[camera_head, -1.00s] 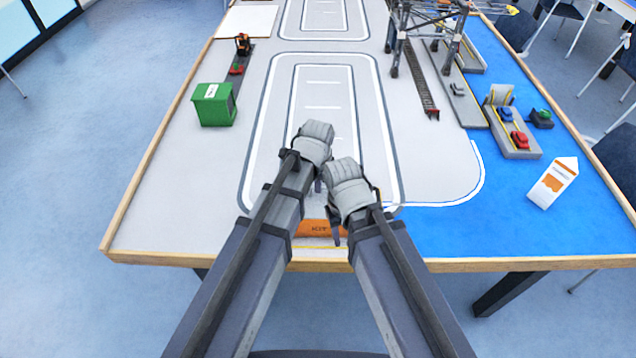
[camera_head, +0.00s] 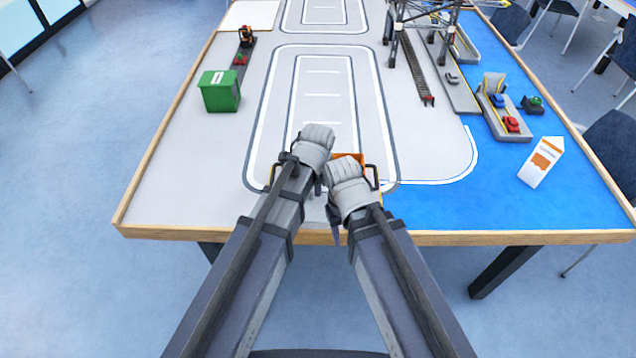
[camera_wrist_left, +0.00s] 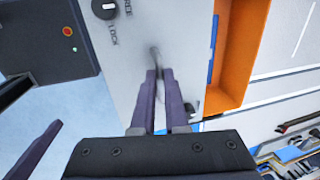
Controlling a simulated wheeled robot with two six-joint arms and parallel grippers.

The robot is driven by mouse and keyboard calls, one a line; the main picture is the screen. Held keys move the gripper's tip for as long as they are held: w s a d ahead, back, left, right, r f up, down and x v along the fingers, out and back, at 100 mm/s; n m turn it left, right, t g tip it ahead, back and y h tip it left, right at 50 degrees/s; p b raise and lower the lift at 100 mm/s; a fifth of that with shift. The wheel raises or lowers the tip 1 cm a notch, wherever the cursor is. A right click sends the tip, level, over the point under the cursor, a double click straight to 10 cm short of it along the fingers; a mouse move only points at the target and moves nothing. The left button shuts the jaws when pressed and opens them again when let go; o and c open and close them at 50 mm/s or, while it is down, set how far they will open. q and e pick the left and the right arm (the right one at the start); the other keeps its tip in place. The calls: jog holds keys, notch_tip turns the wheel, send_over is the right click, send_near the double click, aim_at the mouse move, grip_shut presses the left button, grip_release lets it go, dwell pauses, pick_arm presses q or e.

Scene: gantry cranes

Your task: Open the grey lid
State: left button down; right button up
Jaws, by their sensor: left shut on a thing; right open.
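The grey lid (camera_wrist_left: 135,35) is a flat light-grey panel with a black knob in the left wrist view. My left gripper (camera_wrist_left: 158,75) is shut on a thin handle-like part at the lid; the exact grip is blurred. In the head view my left gripper (camera_head: 314,150) is the higher one and hides most of the lid. An orange case (camera_wrist_left: 235,50) with a recessed inside lies beside the lid; its orange edge (camera_head: 350,158) shows behind the grippers in the head view. My right gripper (camera_head: 338,205) is open, close beside the left one.
Several tools (camera_wrist_left: 292,152) show at the lower right of the wrist view. On the table, a green bin (camera_head: 219,92) stands left, a gantry crane (camera_head: 425,30) at the back, and a white-orange carton (camera_head: 541,161) right. The wooden front edge (camera_head: 480,238) is near.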

pick_arm(q)
jog(key=shift+s, duration=0.45)
jog(key=c, duration=0.9)
grip_release()
jog(key=shift+r, duration=0.1)
jog(key=r+p, duration=0.3)
jog(key=p, duration=0.1)
jog(key=s+r+p, duration=0.1)
jog(key=r+p, duration=0.2)
jog(key=r, duration=0.1)
jog(key=shift+s+r+p, duration=0.2)
jog(key=shift+p, duration=0.15)
